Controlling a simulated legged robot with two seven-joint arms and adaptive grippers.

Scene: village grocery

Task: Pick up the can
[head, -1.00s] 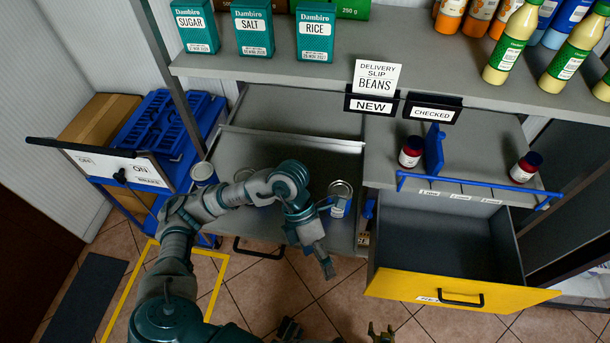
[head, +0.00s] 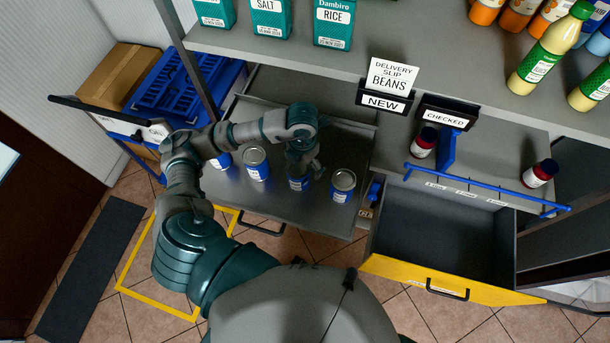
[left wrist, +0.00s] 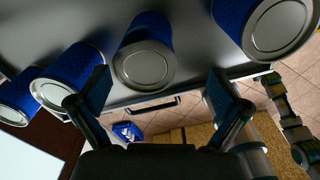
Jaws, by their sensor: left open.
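Several blue cans with silver lids stand in a row on the grey pulled-out shelf (head: 235,190). One can (head: 299,184) is under my left gripper (head: 303,165), which partly covers its top in the head view. In the left wrist view this can (left wrist: 143,57) lies ahead between the two spread fingers of the left gripper (left wrist: 158,80), with gaps on both sides. The left gripper is open and empty. Another can (head: 343,186) stands to its right, and a can (head: 256,163) stands to its left. My right gripper is not seen in the head view.
An open yellow-fronted drawer (head: 440,281) is at the right. Above it, a shelf holds two dark red jars (head: 424,142) and a blue rail (head: 480,188). The upper shelf (head: 440,85) carries boxes and bottles. A blue crate (head: 178,88) stands at the left.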

